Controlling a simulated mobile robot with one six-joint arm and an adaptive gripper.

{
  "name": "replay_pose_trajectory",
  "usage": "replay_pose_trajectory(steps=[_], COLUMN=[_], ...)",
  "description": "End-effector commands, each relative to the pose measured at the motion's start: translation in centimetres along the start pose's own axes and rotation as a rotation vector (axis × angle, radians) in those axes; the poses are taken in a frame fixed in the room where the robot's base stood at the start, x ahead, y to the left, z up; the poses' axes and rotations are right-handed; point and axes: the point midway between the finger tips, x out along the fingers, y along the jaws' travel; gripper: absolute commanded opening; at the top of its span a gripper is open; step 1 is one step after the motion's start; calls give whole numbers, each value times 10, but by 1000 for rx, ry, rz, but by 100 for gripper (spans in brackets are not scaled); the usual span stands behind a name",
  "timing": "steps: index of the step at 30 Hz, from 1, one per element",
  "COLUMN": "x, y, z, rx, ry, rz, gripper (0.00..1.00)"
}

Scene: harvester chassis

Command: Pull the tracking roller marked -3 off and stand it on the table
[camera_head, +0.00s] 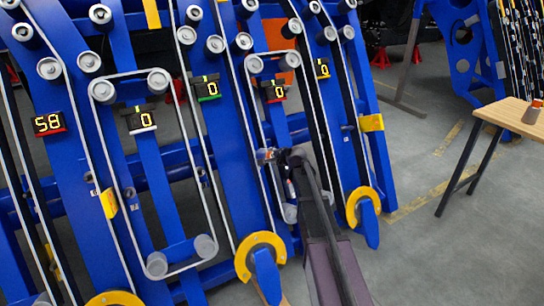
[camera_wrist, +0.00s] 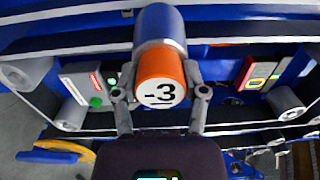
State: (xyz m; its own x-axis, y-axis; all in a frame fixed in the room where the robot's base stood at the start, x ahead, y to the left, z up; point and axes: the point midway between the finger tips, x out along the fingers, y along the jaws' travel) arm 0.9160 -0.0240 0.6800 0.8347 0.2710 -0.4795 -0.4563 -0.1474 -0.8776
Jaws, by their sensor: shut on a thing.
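The tracking roller marked -3 (camera_wrist: 160,72) shows in the middle of the wrist view, with an orange end band and a white face reading "-3". My gripper (camera_wrist: 161,93) has one finger on each side of the orange end and is shut on it. Behind the orange part is a blue and silvery cylinder against the blue chassis; I cannot tell whether the roller still sits on its mount. In the head view my gripper (camera_head: 268,155) is at the chassis, and the roller is too small to make out. The wooden table (camera_head: 505,109) stands at the right.
The blue chassis (camera_head: 232,140) carries belts, grey rollers, number displays such as one reading 58 (camera_head: 49,123), and yellow wheels (camera_head: 362,204). Grey floor (camera_head: 420,160) lies open between chassis and table.

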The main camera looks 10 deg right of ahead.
Motion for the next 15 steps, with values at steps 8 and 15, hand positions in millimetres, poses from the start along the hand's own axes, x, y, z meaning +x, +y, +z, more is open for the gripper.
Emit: replay_pose_trajectory(steps=[8,15], x=[-9,-14], y=[-1,-1], z=[0,0], rx=[0,0], ry=[0,0], rz=[-1,-1], gripper=[0,0])
